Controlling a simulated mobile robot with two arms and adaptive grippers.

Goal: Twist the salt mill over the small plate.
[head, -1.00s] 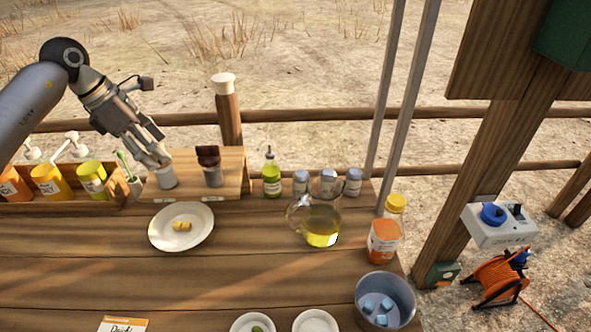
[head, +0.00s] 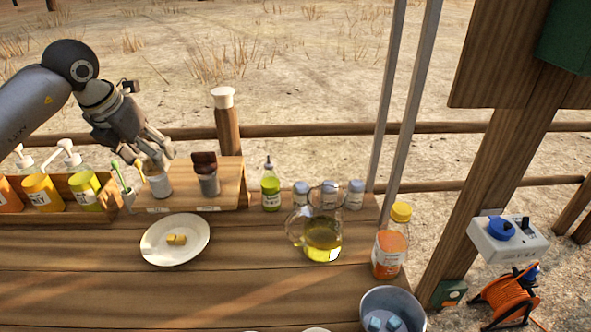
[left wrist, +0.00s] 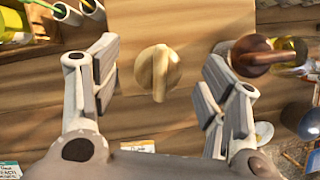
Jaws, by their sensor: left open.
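A mill with a pale wooden winged knob and grey body (head: 159,187) stands on a wooden riser; its label is not readable. A second mill with a dark brown knob (head: 205,162) stands to its right. My left gripper (head: 153,162) is open above the pale-knobbed mill. In the left wrist view the pale knob (left wrist: 157,70) lies between the spread fingers (left wrist: 163,62), apart from both, and the dark knob (left wrist: 250,55) is right of the right finger. A white plate (head: 150,250) with a yellow piece (head: 176,239) lies in front of the riser. My right gripper is not visible.
A wooden caddy (head: 98,208) with yellow and orange containers is left of the riser. A green bottle (head: 270,190), several grey-lidded shakers, an oil jug (head: 321,238) and an orange bottle (head: 390,245) stand right. A metal bucket (head: 392,300) is front right.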

